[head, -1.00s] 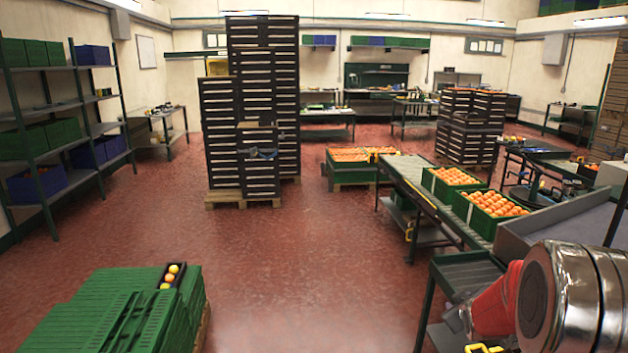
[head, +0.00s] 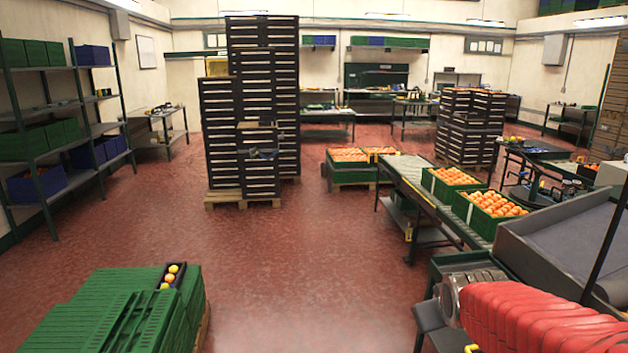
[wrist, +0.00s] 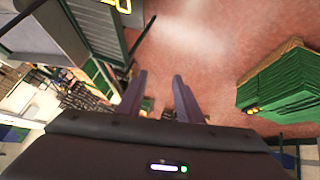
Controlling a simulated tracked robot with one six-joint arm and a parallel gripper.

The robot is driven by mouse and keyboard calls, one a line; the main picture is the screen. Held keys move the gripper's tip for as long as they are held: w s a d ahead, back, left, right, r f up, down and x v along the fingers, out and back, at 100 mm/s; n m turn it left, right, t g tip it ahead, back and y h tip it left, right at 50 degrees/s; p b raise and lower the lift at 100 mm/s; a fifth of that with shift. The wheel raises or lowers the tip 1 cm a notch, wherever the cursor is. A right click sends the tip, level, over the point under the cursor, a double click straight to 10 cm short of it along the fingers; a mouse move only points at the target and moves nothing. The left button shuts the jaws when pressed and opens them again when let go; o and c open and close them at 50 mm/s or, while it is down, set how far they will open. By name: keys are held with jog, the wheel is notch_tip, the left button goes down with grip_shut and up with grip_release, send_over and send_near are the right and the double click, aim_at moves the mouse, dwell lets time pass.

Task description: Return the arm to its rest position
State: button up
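My arm, with a red ribbed sleeve and a metal joint, shows at the lower right of the head view. My gripper is out of sight there.
Stacked green crates (head: 150,310) stand at the lower left, with a small box of fruit on top. The roller conveyor (head: 425,200) carries green crates of oranges (head: 492,203). A grey sorting bin (head: 510,250) stands close to my arm. The red floor (head: 300,260) between is clear.

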jog(key=s+a+g, duration=0.1)
jog(key=s+a, duration=0.2)
jog(key=s, duration=0.4)
jog(key=s+a+m+y, duration=0.1)
jog(key=s+a, duration=0.2)
jog(key=s, duration=0.4)
jog(key=s+a+r+m+g+y, duration=0.1)
jog(key=s+a, duration=0.2)
jog(key=s, duration=0.3)
jog(key=shift+s+a+g, duration=0.3)
jog(key=shift+s+a, duration=0.05)
jog(key=shift+s, duration=0.05)
